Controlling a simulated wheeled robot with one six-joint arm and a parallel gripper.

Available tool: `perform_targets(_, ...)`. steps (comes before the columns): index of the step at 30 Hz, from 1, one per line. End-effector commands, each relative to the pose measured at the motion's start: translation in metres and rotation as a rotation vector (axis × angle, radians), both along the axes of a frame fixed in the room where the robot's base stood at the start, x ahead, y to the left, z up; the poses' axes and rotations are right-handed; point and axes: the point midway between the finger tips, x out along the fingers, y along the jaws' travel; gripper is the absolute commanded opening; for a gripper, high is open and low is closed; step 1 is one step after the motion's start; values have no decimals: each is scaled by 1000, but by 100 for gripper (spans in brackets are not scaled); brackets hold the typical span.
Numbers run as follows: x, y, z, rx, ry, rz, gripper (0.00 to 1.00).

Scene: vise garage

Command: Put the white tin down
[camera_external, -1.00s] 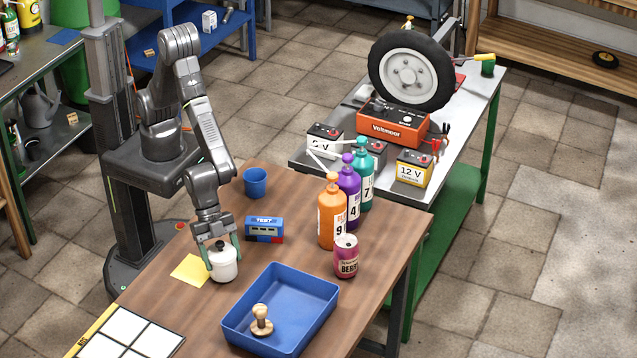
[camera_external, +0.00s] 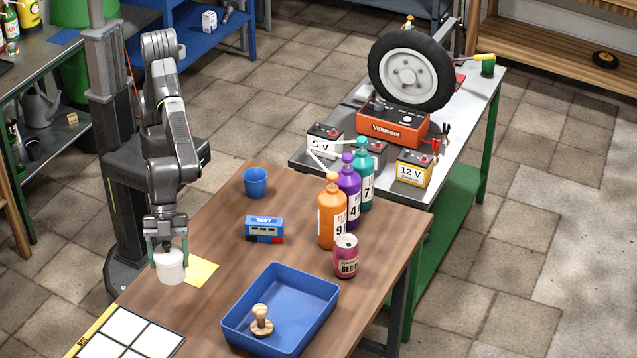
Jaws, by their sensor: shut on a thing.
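The white tin (camera_external: 171,268) is a small white pot with a dark knob on top. My gripper (camera_external: 167,252) is shut on it from above, with green fingers on either side. The tin is at the left edge of the wooden table (camera_external: 215,312), left of the yellow paper (camera_external: 203,271). I cannot tell whether its bottom touches the table or hangs a little above it.
A white-squared board (camera_external: 128,335) lies at the near left. A blue tray (camera_external: 318,294) holds a wooden knobbed piece (camera_external: 262,321). A blue TEST box (camera_external: 264,229), a blue cup (camera_external: 255,182), a can (camera_external: 345,257) and several bottles (camera_external: 332,214) stand farther back. Bare wood lies between tray and paper.

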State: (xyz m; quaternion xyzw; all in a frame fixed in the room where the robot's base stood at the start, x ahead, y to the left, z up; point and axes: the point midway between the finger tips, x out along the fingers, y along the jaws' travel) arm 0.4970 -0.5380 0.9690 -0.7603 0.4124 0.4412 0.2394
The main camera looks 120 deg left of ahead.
Motion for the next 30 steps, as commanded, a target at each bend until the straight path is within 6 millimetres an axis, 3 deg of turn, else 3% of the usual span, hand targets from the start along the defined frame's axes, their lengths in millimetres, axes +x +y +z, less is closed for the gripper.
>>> perform_targets(4, -7, -13, -13, -1, 1, -39, 30)
perform_targets(9, -8, -13, -44, 0, 2, -40, 30)
perform_targets(24, -7, -13, -97, -1, 0, -39, 30)
perform_targets(30, -7, -13, -99, -3, -2, -38, 30)
